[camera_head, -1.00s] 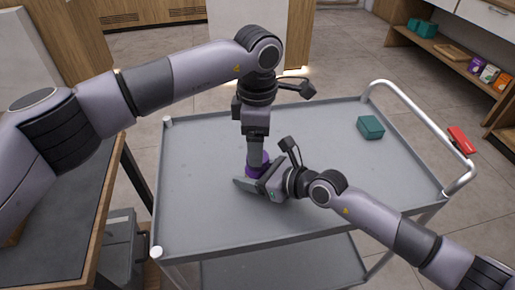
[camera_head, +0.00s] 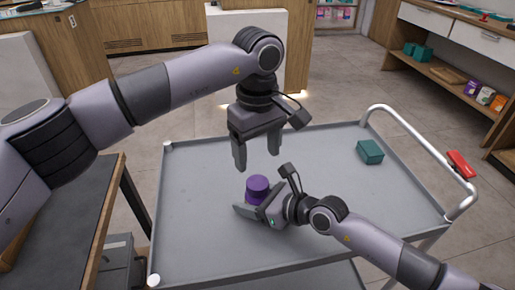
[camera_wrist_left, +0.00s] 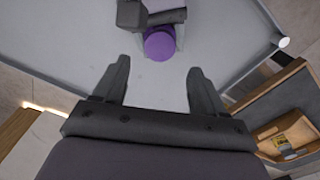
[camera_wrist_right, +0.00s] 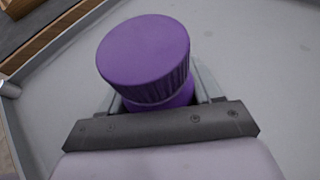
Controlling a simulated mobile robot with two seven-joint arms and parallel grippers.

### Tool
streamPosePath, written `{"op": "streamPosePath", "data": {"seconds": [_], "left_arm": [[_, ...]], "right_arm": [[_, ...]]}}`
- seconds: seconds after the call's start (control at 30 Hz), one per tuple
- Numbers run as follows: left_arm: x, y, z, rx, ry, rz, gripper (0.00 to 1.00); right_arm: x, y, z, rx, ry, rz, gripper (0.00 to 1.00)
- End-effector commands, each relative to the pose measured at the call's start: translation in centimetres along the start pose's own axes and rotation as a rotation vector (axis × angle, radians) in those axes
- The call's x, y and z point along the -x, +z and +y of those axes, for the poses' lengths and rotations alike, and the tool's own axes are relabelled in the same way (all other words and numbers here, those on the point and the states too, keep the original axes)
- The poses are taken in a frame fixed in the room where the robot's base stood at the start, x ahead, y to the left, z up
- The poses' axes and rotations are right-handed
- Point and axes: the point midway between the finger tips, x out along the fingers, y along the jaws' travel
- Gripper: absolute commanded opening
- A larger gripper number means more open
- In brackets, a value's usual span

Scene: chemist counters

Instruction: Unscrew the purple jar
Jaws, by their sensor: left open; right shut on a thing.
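The purple jar (camera_head: 256,196) stands upright on the grey trolley top, with its ribbed purple lid (camera_head: 258,183) on it. In the right wrist view the lid (camera_wrist_right: 145,50) fills the upper middle, and only a little of the jar body (camera_wrist_right: 160,103) shows below it. My right gripper (camera_head: 251,207) is low at the trolley surface and shut on the jar body. My left gripper (camera_head: 256,160) is open and empty, apart from the lid and above it, pointing down. The left wrist view shows the lid (camera_wrist_left: 159,44) beyond its two spread fingers (camera_wrist_left: 155,85).
The trolley top (camera_head: 200,235) is mostly clear. A teal box (camera_head: 369,152) sits at its right rear. A raised handle (camera_head: 425,135) with a red item (camera_head: 460,165) runs along the right side. A dark counter (camera_head: 60,220) stands close on the left.

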Motion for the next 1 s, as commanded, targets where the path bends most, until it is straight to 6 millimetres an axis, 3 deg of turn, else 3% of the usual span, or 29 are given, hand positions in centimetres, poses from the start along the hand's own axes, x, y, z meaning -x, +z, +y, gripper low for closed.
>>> {"op": "streamPosePath", "data": {"seconds": [0.17, 0.6, 0.97, 1.0], "left_arm": [[-1.3, 0.0, 0.0, -0.022, -0.002, -0.003, 0.71], [-7.3, 0.0, 0.0, -0.018, -0.002, -0.001, 0.71], [-8.0, 0.0, 0.0, -0.018, 0.000, 0.000, 0.71], [-7.9, 0.0, 0.0, -0.018, 0.000, 0.000, 0.65]], "right_arm": [[0.0, 0.0, 0.0, 0.000, 0.000, 0.000, 0.00], [0.0, 0.0, 0.0, 0.000, 0.000, 0.000, 0.00], [0.0, 0.0, 0.0, 0.000, 0.000, 0.000, 0.00], [0.0, 0.0, 0.0, 0.000, 0.000, 0.000, 0.00]]}}
